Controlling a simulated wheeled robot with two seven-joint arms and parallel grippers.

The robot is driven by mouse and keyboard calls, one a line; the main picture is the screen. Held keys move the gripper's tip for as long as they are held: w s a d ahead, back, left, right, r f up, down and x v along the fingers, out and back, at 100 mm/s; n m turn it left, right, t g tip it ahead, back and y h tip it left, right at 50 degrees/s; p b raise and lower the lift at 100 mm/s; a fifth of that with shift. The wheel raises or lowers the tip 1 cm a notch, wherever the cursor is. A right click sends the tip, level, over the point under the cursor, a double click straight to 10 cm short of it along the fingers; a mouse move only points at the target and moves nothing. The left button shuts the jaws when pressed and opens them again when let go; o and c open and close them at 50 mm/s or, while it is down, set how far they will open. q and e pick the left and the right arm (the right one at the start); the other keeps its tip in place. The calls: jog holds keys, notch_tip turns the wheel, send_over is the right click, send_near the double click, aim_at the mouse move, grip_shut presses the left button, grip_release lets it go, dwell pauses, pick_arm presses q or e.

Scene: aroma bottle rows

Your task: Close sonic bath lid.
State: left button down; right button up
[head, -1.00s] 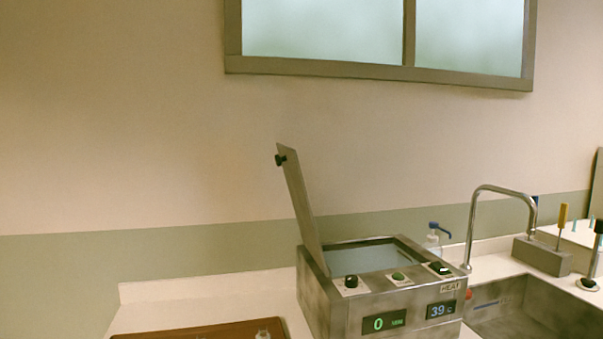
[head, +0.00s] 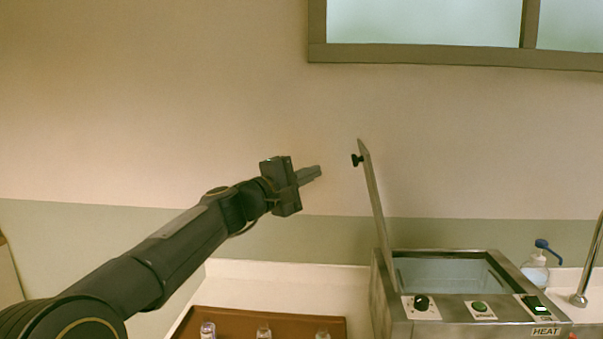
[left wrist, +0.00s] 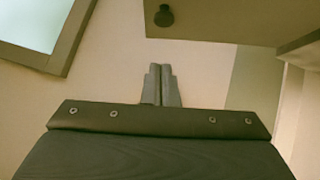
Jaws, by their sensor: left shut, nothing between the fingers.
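The sonic bath (head: 480,290) is a steel box on the counter at the lower right of the head view, with its basin open. Its lid (head: 373,195) stands raised, nearly upright, hinged on the bath's left side. A black knob (head: 357,160) sits on the lid's outer face near the top. My left gripper (head: 318,172) is shut and empty, left of the lid and apart from it, about level with the knob. My right gripper is out of view.
A brown tray (head: 225,320) with several small bottles lies on the counter left of the bath. A pump bottle (head: 537,268) and a faucet (head: 588,270) stand to the right. The air left of the lid is free.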

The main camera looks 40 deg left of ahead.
pick_arm(q)
jog(key=w+d+r+p, duration=0.1)
jog(key=w+d+p, duration=0.1)
jog(key=w+d, duration=0.2)
jog(key=shift+x, duration=0.8)
jog(key=shift+a+r, duration=0.15)
jog(key=shift+a, duration=0.05)
